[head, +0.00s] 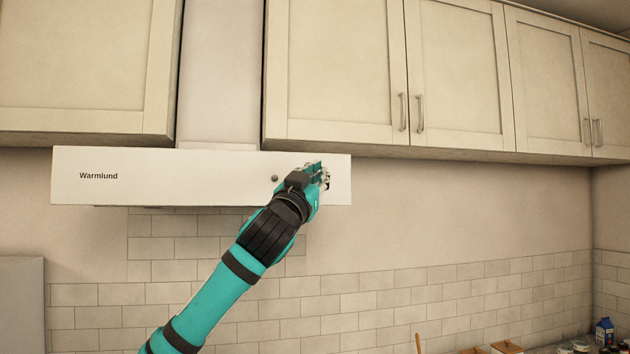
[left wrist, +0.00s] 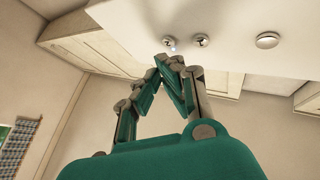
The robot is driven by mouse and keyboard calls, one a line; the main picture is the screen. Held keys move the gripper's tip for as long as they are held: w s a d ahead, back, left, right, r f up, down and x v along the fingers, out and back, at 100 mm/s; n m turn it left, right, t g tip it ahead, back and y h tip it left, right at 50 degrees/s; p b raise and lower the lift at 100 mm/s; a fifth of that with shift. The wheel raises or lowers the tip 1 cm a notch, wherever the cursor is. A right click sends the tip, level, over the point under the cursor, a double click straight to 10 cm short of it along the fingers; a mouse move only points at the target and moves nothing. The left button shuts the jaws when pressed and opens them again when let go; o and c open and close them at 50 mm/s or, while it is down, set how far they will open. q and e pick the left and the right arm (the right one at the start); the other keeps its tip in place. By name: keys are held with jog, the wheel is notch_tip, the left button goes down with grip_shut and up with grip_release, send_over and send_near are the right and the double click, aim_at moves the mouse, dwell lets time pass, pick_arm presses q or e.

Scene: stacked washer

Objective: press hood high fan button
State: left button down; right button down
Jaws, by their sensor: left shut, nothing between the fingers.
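The white range hood (head: 150,178) marked "Warmlund" hangs on the wall. In the head view, one round grey control (head: 275,178) shows left of my left gripper (head: 323,176). The gripper is in front of the hood's right end and hides part of that face. In the left wrist view, the hood (left wrist: 225,20) carries two small round controls, one (left wrist: 169,42) just beyond my shut, empty fingertips (left wrist: 168,59) and one (left wrist: 200,40) beside it. A larger round control (left wrist: 267,40) is farther right. I cannot tell whether the fingertips touch any control. My right gripper is not in view.
Cream wall cabinets (head: 335,75) flank the hood's chimney (head: 222,75) above. The tiled wall (head: 400,295) is below. A blue and white carton (head: 604,331) and other small items stand at the lower right. The space right of the hood is clear.

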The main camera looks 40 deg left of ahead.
pick_arm(q)
jog(key=s+d+b, duration=0.1)
jog(key=s+d, duration=0.3)
jog(key=shift+d+b, duration=0.3)
jog(key=shift+b, duration=0.1)
